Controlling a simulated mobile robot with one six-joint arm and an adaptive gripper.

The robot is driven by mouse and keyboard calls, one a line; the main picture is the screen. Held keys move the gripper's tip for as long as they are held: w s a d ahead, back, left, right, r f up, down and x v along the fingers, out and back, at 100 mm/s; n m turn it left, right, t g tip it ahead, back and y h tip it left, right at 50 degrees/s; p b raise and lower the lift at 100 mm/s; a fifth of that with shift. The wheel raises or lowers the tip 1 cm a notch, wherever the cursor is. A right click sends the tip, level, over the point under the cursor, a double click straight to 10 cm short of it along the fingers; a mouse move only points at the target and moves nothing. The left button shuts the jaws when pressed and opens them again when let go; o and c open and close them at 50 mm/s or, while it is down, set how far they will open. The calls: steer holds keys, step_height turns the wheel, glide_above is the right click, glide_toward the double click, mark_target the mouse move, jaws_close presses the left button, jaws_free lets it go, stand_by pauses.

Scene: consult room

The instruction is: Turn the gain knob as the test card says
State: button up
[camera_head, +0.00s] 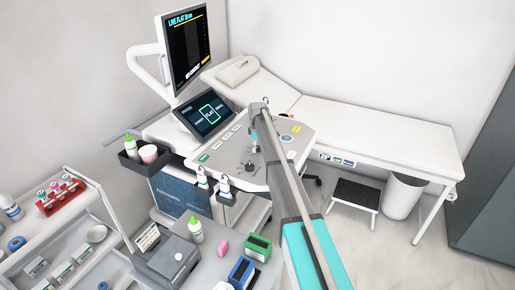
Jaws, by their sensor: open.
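The white ultrasound console panel (225,172) is in the middle of the head view, with small keys and round controls. A round control with a bluish top (287,139) shows right of my arm, and small dark controls (249,166) show left of it. I cannot tell which is the gain knob. My arm reaches over the panel from the lower right. My gripper (254,145) is mostly hidden by the arm, above the panel, and looks empty. A small printed card (147,238) stands at the lower left; its text is too small to read.
The monitor (187,45) and a lit touchscreen (205,113) stand behind the panel. Bottles (196,229) and boxes (258,247) crowd the front counter. A shelf cart (40,235) is at left. A white couch (370,132), step stool (355,194) and bin (402,197) are at right.

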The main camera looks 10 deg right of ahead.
jaws_close()
steer(key=shift+m, duration=0.3)
steer(key=m, duration=0.6)
steer(key=shift+m, duration=0.3)
steer(key=m, duration=0.4)
steer(key=shift+m, duration=2.3)
